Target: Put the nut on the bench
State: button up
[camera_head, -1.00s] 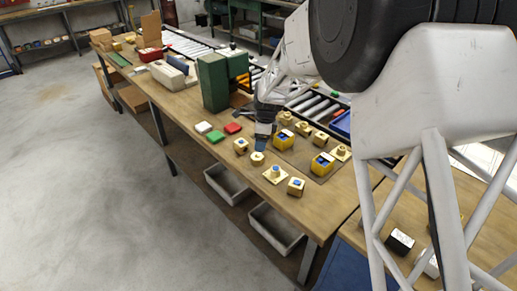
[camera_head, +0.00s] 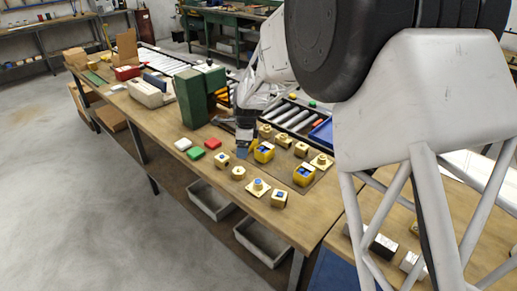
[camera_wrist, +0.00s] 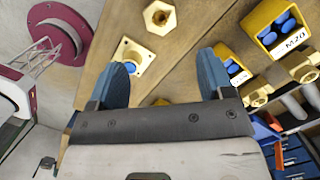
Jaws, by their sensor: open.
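A hexagonal brass nut with a hole (camera_wrist: 159,17) lies on the wooden bench top (camera_wrist: 185,45) at the top of the wrist view. Beside it is a square brass plate with a blue centre (camera_wrist: 130,55). Another brass piece (camera_wrist: 160,102) is mostly hidden behind my gripper's body. In the head view, a round or hexagonal brass piece (camera_head: 238,172) sits on the bench near the front edge; I cannot tell whether it is the same nut. My gripper (camera_wrist: 163,68) has its blue fingers wide apart, with nothing held. In the head view it hangs above the brass pieces (camera_head: 243,152).
Yellow bins with blue contents (camera_head: 304,175) stand right of my gripper, with more brass parts behind. Green blocks (camera_head: 192,98) stand to the left. White, green and red pads (camera_head: 196,153) lie near the front edge. Grey trays (camera_head: 262,243) sit below the bench.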

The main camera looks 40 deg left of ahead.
dwell(0.4)
jog(key=w+d+r+n+t, duration=0.15)
jog(key=d+r, duration=0.45)
jog(key=d, duration=0.9)
jog(key=w+d+r+n, duration=0.1)
jog(key=w+d+r, duration=0.2)
jog(key=d+r, duration=0.8)
jog(key=w+d+r+n+t, duration=0.1)
jog(key=w+d+r+n, duration=0.1)
jog(key=d, duration=1.6)
jog(key=s+d+r+n, duration=0.1)
jog(key=s+d, duration=0.4)
jog(key=d, duration=0.5)
jog(key=s+d+r+n, duration=0.15)
jog(key=s+d, duration=0.25)
jog(key=d, duration=0.6)
jog(key=s+d+f+n+t+h, duration=0.1)
jog(key=s+d+f, duration=0.1)
jog(key=s+d, duration=1.1)
jog(key=s, duration=0.2)
jog(key=shift+s+f+n, duration=0.35)
jog(key=shift+n, duration=0.05)
